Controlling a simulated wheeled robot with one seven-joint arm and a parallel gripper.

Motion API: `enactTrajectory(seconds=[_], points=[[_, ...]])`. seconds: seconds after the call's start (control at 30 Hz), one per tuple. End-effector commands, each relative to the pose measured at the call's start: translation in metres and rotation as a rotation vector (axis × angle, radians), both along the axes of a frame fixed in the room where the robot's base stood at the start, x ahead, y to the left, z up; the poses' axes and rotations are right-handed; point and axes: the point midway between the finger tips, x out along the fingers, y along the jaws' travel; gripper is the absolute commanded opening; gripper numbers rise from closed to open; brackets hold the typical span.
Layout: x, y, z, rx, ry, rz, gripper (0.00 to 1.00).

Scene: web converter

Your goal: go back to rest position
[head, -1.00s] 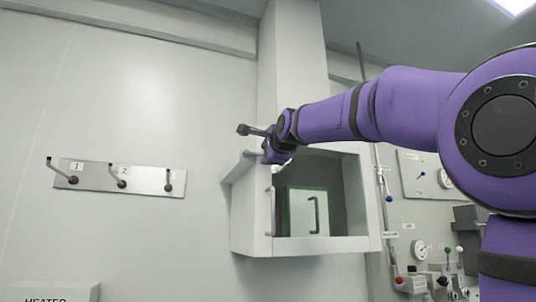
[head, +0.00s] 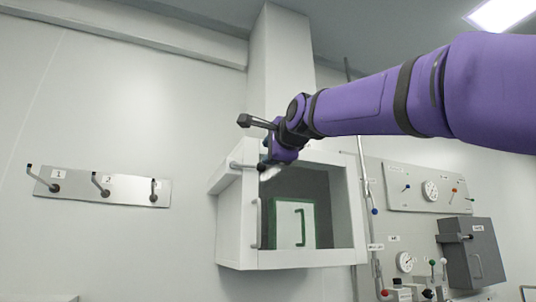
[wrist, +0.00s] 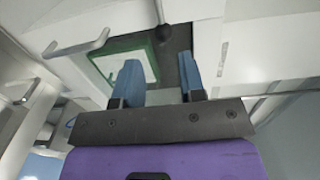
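My purple arm reaches in from the right in the head view. My gripper (head: 268,172) hangs at its end, in front of the upper left of an open white wall cabinet (head: 305,258). In the wrist view my gripper (wrist: 160,75) has its two blue fingers apart, with nothing held between them. Inside the cabinet stands a white panel with a green border and a handle (head: 297,224); it also shows in the wrist view (wrist: 125,66). Whether the fingers touch the cabinet cannot be told.
A hook rack (head: 105,186) with labels is on the wall at left. At right are a gauge panel (head: 427,190), a dark grey box (head: 472,250) and valves with coloured knobs. A vertical pipe runs right of the cabinet. The wall between rack and cabinet is clear.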

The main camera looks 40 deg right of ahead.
Motion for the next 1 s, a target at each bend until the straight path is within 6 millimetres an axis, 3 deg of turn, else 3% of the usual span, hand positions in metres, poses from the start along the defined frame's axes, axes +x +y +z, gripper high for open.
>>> enactTrajectory(seconds=[0.43,0.57,0.67,0.87,1.0], points=[[0.000,0.000,0.000,0.000,0.001,0.000,0.37],[0.001,0.004,-0.015,-0.034,0.044,0.013,0.37],[0.000,0.014,-0.051,-0.124,0.153,0.050,0.37],[-0.018,0.047,-0.171,-0.439,0.487,0.231,0.37],[-0.044,0.069,-0.257,-0.677,0.695,0.416,0.37]])
